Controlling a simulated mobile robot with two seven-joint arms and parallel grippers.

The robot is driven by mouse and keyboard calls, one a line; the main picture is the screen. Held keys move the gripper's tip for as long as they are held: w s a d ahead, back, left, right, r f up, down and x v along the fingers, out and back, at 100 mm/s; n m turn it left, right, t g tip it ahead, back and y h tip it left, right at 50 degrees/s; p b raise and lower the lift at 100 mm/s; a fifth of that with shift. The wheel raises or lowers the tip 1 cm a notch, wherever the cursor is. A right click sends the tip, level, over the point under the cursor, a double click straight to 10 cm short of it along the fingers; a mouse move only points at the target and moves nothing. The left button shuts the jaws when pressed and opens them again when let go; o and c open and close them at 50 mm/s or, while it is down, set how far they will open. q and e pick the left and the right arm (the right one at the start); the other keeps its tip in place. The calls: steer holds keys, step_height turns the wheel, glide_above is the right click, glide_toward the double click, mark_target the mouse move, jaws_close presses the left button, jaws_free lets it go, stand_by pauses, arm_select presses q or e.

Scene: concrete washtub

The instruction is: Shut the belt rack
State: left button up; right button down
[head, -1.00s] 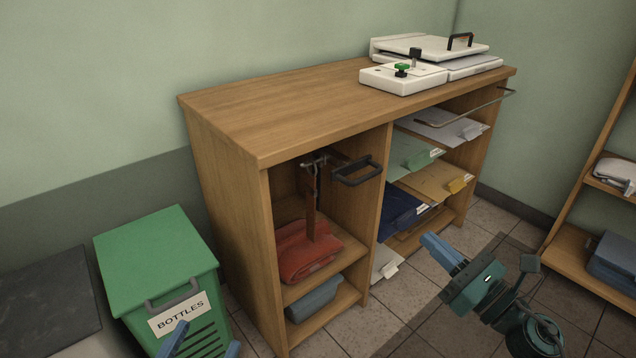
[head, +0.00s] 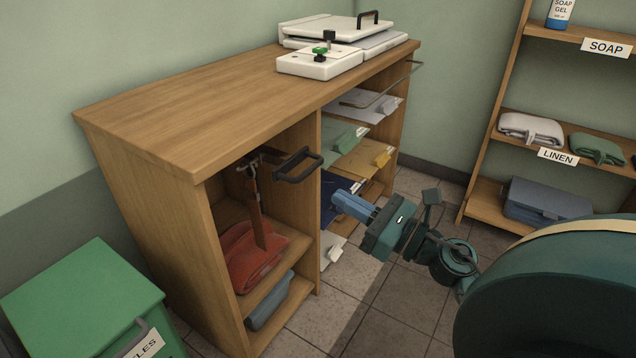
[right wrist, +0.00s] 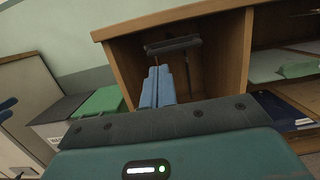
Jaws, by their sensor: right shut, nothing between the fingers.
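The belt rack is a pull-out rail with a black handle (head: 297,166) and hanging brown belts (head: 256,205), at the top of the cabinet's left compartment. The handle sticks out past the cabinet front. It also shows in the right wrist view (right wrist: 172,44), beyond the fingers. My right gripper (head: 338,194) is in front of the cabinet, right of and lower than the handle in the head view, apart from it. Its blue fingers (right wrist: 157,70) are together and empty.
The wooden cabinet (head: 150,125) holds red cloth (head: 250,258) below the belts and pull-out shelves (head: 350,137) on the right. A green bottle bin (head: 85,300) stands left. A linen shelf (head: 490,130) stands right. Tiled floor (head: 385,310) is open in front.

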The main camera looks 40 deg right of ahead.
glide_toward(285, 172)
steer(key=shift+w+a+r+p, duration=0.3)
steer(key=shift+w+r+p, duration=0.05)
steer(key=shift+w+r, duration=0.55)
steer(key=shift+w, duration=0.2)
steer(key=x, duration=0.4)
steer(key=f+p+x, duration=0.1)
steer(key=x, duration=0.1)
steer(key=shift+w+a+f, duration=0.1)
steer(key=shift+w+a, duration=0.15)
steer(key=shift+w, duration=0.1)
steer(key=shift+s, duration=0.1)
steer(key=shift+s+d+f, duration=0.1)
steer(key=shift+f, duration=0.05)
